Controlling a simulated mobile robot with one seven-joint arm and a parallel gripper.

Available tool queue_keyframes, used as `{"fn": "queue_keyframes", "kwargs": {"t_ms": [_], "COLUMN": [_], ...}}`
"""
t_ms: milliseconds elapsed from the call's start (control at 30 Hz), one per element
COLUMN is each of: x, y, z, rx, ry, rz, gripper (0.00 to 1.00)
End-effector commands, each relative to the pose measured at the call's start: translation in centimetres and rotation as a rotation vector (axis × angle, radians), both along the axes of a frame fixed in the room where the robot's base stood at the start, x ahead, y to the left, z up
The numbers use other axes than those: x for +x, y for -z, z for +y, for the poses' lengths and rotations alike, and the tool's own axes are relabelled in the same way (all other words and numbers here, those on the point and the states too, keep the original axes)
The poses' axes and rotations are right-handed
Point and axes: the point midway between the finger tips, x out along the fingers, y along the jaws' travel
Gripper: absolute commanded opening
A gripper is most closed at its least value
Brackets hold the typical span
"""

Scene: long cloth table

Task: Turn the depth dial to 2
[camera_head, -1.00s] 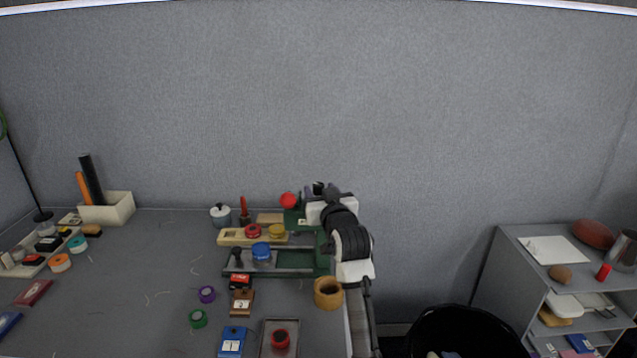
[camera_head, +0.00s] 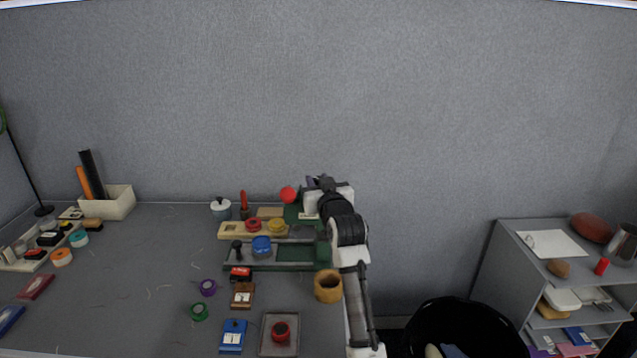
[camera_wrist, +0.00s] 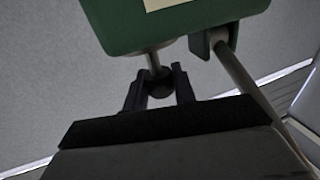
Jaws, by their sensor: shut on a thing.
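The green machine (camera_head: 293,214) stands at the back of the table, and its green body (camera_wrist: 170,22) fills the top of the wrist view. A small dark round dial (camera_wrist: 159,84) sits on a short metal shaft below that body. My gripper (camera_wrist: 159,92) has one finger on each side of the dial and is shut on it. In the head view my gripper (camera_head: 316,184) is at the machine's right side, and my wrist hides the dial there. No numbers on the dial are readable. A pale label (camera_wrist: 165,4) shows on the green body.
A red ball knob (camera_head: 289,194) is just left of my gripper. A wooden cup (camera_head: 328,286) stands close to my arm. A black bin (camera_head: 455,310) is right of the table.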

Motion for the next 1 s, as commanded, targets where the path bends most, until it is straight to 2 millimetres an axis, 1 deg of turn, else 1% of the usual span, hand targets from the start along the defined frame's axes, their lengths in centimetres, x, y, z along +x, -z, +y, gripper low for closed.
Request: {"fn": "queue_keyframes", "kwargs": {"t_ms": [167, 367, 667, 1000], "x": [0.00, 0.03, 0.05, 0.04], "y": [0.26, 0.56, 0.69, 0.26], "z": [-0.08, -0.16, -0.11, 0.00], "rx": [0.000, -0.001, -0.001, 0.003], "ry": [-0.031, -0.123, -0.341, -0.576], "rz": [-0.001, -0.001, -0.001, 0.002], "gripper": [0.04, 0.04, 0.04, 0.04]}}
